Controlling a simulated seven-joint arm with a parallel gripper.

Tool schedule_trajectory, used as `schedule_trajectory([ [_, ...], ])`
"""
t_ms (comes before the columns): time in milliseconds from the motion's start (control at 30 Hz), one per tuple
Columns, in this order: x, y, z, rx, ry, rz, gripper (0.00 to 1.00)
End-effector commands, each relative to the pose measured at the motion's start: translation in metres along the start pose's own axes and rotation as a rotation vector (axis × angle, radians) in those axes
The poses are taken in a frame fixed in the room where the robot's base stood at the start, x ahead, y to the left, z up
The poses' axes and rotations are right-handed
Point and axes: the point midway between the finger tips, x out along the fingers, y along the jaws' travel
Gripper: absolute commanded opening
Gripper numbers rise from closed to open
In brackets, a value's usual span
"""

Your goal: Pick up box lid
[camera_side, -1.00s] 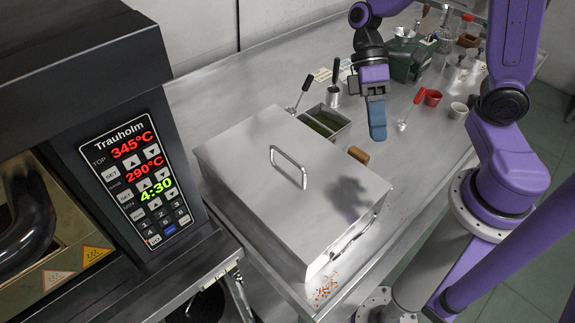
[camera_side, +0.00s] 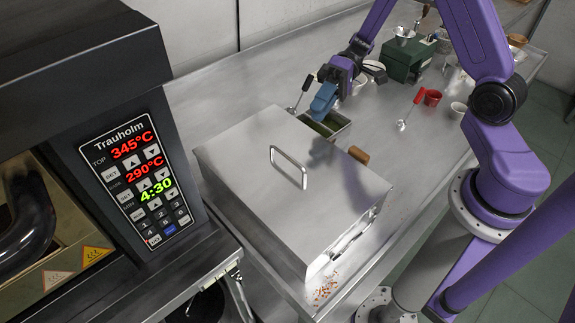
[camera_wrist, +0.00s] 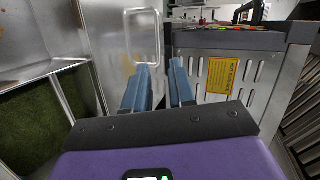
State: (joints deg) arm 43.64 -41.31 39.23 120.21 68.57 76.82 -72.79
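The box lid (camera_side: 262,198) is a flat, shiny metal cover on a large metal box. A wire handle (camera_side: 288,167) stands up from its top.
The Trauholm oven (camera_side: 130,170) stands on the left; its slotted side (camera_wrist: 240,75) shows in the wrist view. A metal tray with green contents (camera_side: 338,125) is behind the box. A red cup (camera_side: 432,97) and a green box (camera_side: 408,58) stand farther back.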

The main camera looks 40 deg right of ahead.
Motion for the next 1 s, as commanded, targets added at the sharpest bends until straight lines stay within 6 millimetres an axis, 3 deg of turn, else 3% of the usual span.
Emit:
schedule_trajectory([
  [300, 0.056, 0.0, 0.001, 0.001, -0.005, 0.0, 0.25],
  [567, 0.073, 0.001, 0.0, 0.001, -0.003, 0.001, 0.25],
  [800, 0.105, 0.004, 0.0, 0.0, -0.006, 0.001, 0.25],
  [1000, 0.121, 0.004, -0.001, 0.001, -0.002, 0.001, 0.25],
])
